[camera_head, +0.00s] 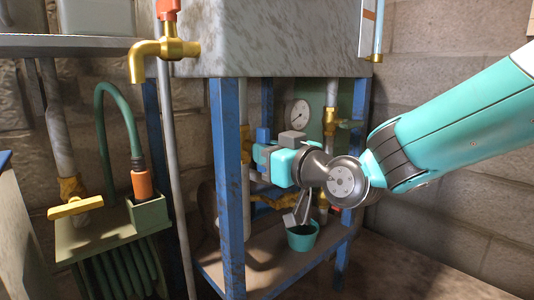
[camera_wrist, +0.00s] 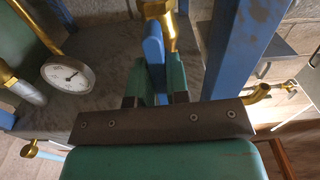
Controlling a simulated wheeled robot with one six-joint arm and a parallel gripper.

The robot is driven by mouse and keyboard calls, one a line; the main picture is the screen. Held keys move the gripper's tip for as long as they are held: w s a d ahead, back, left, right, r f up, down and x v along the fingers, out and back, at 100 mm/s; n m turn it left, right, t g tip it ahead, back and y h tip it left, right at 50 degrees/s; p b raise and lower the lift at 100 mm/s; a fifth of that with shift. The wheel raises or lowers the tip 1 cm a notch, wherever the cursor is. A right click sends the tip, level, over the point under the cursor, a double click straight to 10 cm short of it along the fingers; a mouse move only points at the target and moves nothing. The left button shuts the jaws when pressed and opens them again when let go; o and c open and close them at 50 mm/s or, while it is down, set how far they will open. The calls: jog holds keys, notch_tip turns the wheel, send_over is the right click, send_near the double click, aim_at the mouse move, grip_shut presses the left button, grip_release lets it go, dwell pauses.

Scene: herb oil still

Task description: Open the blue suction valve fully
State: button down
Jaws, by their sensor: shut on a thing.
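The blue suction valve's handle (camera_wrist: 153,48) shows in the wrist view as a flat blue lever. It runs from a brass valve body (camera_wrist: 158,12) down between the fingers of my gripper (camera_wrist: 155,88). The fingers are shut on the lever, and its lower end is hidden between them. In the head view my gripper (camera_head: 264,156) is under the grey tank, just right of a blue frame leg. A bit of the blue handle (camera_head: 263,135) shows above the fingers; the rest is covered. I cannot tell how far the valve is turned.
A blue frame leg (camera_head: 226,190) stands close left of my gripper; it also shows in the wrist view (camera_wrist: 240,45). A round gauge (camera_head: 297,113) is behind. A teal cup (camera_head: 302,238) stands on the shelf below. A brass tap (camera_head: 166,49) and a hose reel are left.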

jog(key=c, duration=1.1)
grip_release()
jog(key=shift+d, duration=0.1)
jog(key=shift+b+v, duration=1.5)
jog(key=shift+v, duration=7.15)
jog(key=shift+r, duration=0.1)
